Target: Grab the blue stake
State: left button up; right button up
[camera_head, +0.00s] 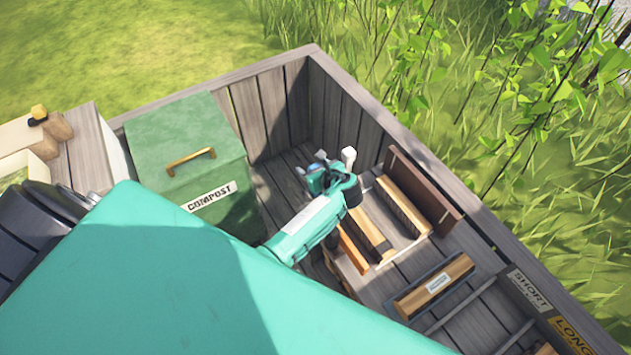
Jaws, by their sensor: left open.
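My left gripper (325,163) reaches into the wooden bin, just right of the green compost box. Its two pale fingertips are apart, so it is open. A small light-blue spot shows between the fingers; I cannot tell whether it is the blue stake or part of the gripper. No blue stake is clearly visible elsewhere. My teal arm hides much of the bin's near side. My right gripper is not in view.
A green compost box (212,112) with a brass handle stands at the left of the bin. Wooden blocks (402,206) lie right of the gripper, beside a brown board (418,187). A labelled block (432,285) lies nearer. The bin's wooden wall (345,82) rises behind.

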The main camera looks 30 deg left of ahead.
pick_arm(q)
grip_shut()
